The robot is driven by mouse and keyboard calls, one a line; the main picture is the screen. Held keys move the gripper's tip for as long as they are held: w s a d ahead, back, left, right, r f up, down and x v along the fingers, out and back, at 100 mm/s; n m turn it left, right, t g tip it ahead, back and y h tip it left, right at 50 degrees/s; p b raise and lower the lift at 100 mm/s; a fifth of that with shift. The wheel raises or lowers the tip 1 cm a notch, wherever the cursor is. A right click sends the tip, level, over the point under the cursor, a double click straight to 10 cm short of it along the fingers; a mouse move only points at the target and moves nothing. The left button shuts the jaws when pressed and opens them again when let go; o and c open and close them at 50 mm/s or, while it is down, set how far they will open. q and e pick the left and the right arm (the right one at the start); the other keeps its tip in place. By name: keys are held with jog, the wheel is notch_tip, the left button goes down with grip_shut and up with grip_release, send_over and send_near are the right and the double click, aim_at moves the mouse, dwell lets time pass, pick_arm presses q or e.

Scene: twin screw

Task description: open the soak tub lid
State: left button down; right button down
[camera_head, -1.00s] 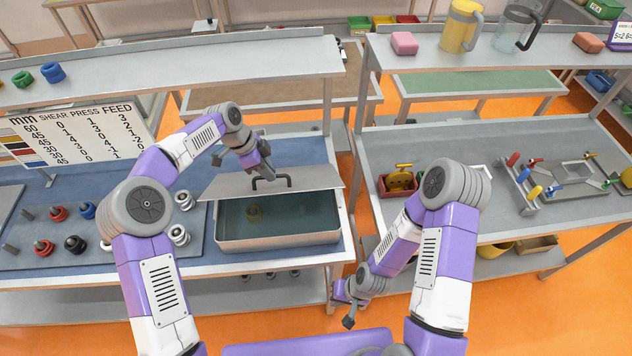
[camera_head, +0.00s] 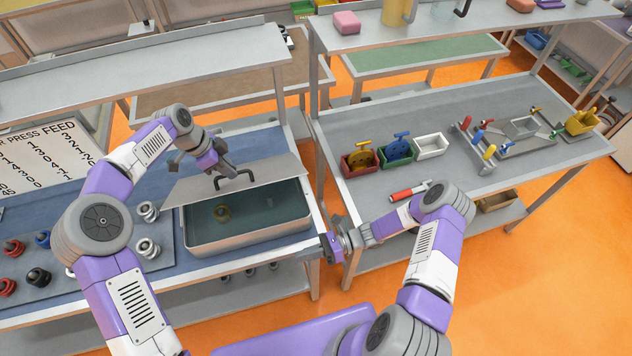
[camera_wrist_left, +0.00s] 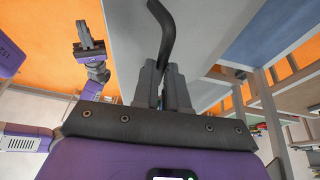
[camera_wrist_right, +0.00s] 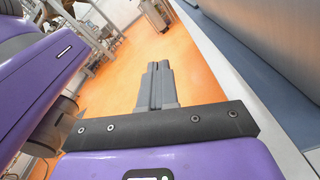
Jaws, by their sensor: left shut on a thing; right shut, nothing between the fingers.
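The soak tub (camera_head: 250,237) is a grey metal tray on the left bench. Its lid (camera_head: 270,172) is a flat grey panel tilted up along the tub's far side, and the front is uncovered. My left gripper (camera_head: 222,172) is shut on the lid's black bar handle (camera_head: 234,181). The handle also shows between the fingers in the left wrist view (camera_wrist_left: 168,40). My right gripper (camera_head: 330,246) is shut and empty, beside the bench's right front corner. Its closed fingers show in the right wrist view (camera_wrist_right: 158,85).
Several collars and posts stand on a plate (camera_head: 110,262) left of the tub. A shelf (camera_head: 150,75) runs behind it. Across a gap, the right bench (camera_head: 380,135) holds a red bin (camera_head: 358,164), a green bin (camera_head: 398,152), a white bin (camera_head: 432,146) and a red-handled tool (camera_head: 408,192).

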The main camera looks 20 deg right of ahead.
pick_arm(q)
jog(key=shift+w+a+f, duration=0.2)
jog(key=shift+f, duration=0.05)
pick_arm(e)
jog(key=w+d+r+m+t+y, duration=0.2)
jog(key=w+d+r+m+t, duration=0.1)
jog(key=w+d+m+t, duration=0.25)
jog(key=w+d+r+m+t+y, duration=0.25)
jog(key=d+m+t, duration=0.25)
jog(key=d+t, duration=0.3)
jog(key=d+r+x, duration=0.2)
jog(key=x, duration=1)
jog(key=shift+w+g, duration=0.45)
jog(key=shift+w, duration=0.05)
jog(key=shift+r+h, duration=0.2)
jog(key=shift+h, duration=0.15)
